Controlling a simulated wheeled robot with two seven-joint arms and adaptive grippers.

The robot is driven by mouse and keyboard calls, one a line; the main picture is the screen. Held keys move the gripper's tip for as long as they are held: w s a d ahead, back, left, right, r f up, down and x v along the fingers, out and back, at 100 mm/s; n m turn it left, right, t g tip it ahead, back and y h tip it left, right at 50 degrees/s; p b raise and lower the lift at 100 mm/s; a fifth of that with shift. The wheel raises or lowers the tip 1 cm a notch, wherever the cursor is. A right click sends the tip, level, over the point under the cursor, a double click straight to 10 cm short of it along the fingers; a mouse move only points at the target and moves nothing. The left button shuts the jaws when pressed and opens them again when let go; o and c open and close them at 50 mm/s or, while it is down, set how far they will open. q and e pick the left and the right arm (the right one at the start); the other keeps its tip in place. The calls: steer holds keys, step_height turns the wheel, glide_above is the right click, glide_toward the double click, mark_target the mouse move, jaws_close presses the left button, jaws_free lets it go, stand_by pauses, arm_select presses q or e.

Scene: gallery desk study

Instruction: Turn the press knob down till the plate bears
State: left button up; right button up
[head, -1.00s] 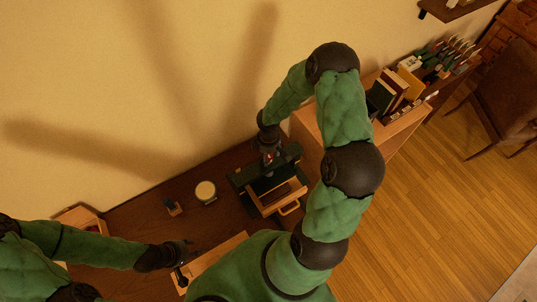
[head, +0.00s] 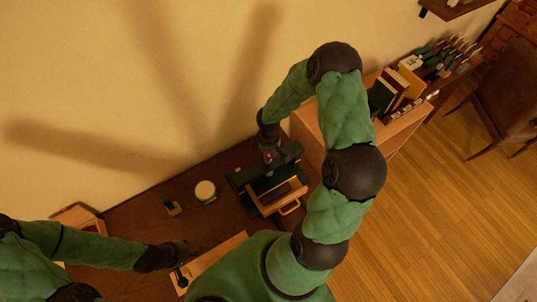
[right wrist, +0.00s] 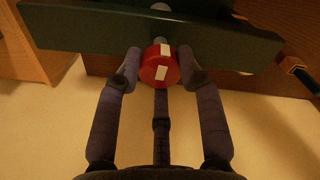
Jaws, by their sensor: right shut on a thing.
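The press (head: 245,181) stands on the dark desk, with a dark green frame and a crossbeam (right wrist: 75,30) that spans the top of the right wrist view. Its red knob (right wrist: 158,66) has pale marks on it and sits on a metal screw in front of the beam. My right gripper (right wrist: 157,75) is shut on the knob, one finger on each side; it also shows above the press in the head view (head: 268,157). The plate's contact cannot be made out from above. My left gripper (head: 186,250) is low over the desk at left, its fingers too small to read.
A wooden board (head: 222,257) lies near my left gripper. A shelf unit with books (head: 383,95) stands right of the press, behind my right arm.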

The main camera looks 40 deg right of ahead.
mark_target(269, 155)
steer(key=m+b, duration=0.2)
steer(key=b, duration=0.1)
steer(key=m+b, duration=0.5)
steer(key=b, duration=0.1)
steer(key=shift+f+m, duration=0.25)
steer(key=shift+m, duration=0.05)
arm_select(q)
steer(key=shift+f+b, duration=1.4)
steer(key=shift+f, duration=4.75)
arm_select(e)
steer(key=shift+r+m, duration=0.2)
steer(key=shift+m, duration=1.4)
steer(key=o, duration=1.1)
steer(key=shift+o, duration=0.2)
step_height(269, 155, up, 12)
arm_select(q)
steer(key=shift+s+f, duration=0.1)
